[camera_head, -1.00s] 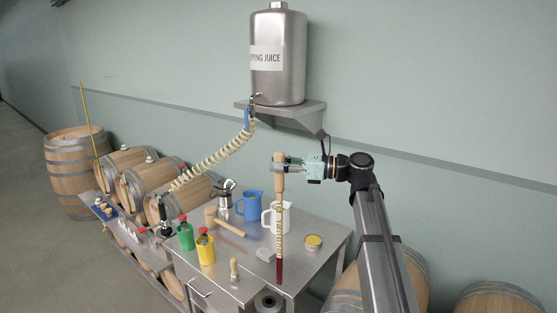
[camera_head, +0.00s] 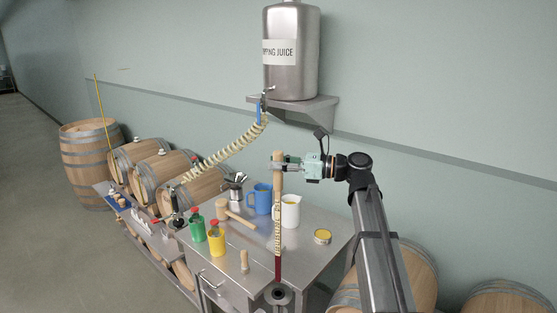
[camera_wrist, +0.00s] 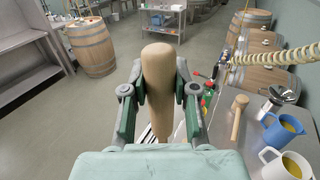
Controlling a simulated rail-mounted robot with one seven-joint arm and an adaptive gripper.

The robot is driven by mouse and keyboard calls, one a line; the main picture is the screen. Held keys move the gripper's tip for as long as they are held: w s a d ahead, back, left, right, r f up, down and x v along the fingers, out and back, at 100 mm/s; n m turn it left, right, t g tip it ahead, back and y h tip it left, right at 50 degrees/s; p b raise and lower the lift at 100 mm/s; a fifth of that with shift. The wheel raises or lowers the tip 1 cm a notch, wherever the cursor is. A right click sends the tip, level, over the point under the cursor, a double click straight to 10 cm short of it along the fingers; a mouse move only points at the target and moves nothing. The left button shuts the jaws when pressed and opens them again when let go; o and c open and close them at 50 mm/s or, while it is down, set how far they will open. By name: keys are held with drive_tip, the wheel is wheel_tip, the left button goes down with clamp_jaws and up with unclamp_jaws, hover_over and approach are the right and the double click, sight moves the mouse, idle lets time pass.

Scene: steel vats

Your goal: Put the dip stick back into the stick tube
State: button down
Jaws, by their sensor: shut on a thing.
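The dip stick (camera_head: 278,225) hangs upright, with a pale wooden handle, a marked shaft and a dark red lower end. My gripper (camera_head: 279,165) is shut on its handle. In the wrist view my gripper (camera_wrist: 160,90) has a finger on each side of the wooden handle (camera_wrist: 160,75). The stick tube (camera_head: 278,294) shows as a dark round mouth at the table's front edge, low in the head view. The stick's lower end appears just above or at this mouth; I cannot tell whether it is inside.
The steel table (camera_head: 310,262) carries a blue jug (camera_head: 262,201), a white jug (camera_head: 290,212), a yellow tin (camera_head: 322,236), a mallet (camera_head: 236,216), and green (camera_head: 197,229) and yellow (camera_head: 216,241) bottles. A steel vat (camera_head: 291,65) stands on a wall shelf. Barrels (camera_head: 90,160) stand left.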

sight(278, 180)
drive_tip(key=shift+f, duration=2.75)
wheel_tip(278, 180, down, 12)
drive_tip(key=b, duration=0.3)
wheel_tip(278, 180, down, 12)
drive_tip(key=b, duration=0.3)
idle(0.5)
drive_tip(key=shift+b, duration=0.3)
